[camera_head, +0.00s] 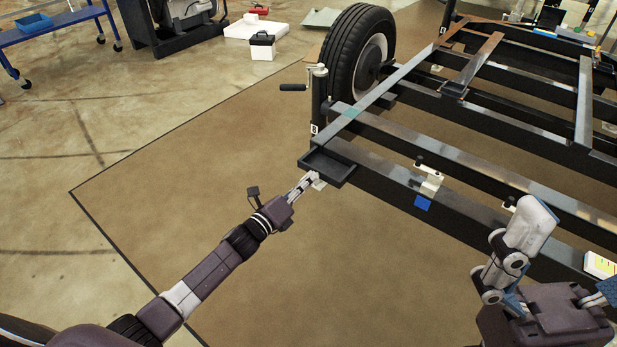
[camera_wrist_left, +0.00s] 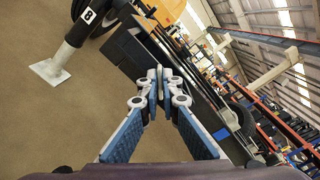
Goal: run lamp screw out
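My left gripper (camera_head: 313,181) reaches in from the left to the near corner of the black trailer frame, beside a small black tray-like end piece (camera_head: 327,168). In the left wrist view its two fingertips (camera_wrist_left: 160,84) are close together in front of this dark frame part. I cannot tell whether anything thin is between them. The lamp screw is not distinguishable; the fingers or the frame may hide it. My right gripper (camera_head: 550,300) is at the lower right, close to the camera, its fingers spread apart, with one cut by the picture edge. I see nothing held in it.
The trailer frame (camera_head: 385,178) fills the right side, with a wheel (camera_head: 357,48) behind and a jack post with crank (camera_head: 317,92). A white bracket (camera_head: 431,184) and blue tag (camera_head: 422,202) sit on the near beam. The brown floor (camera_head: 200,170) left of it is clear.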

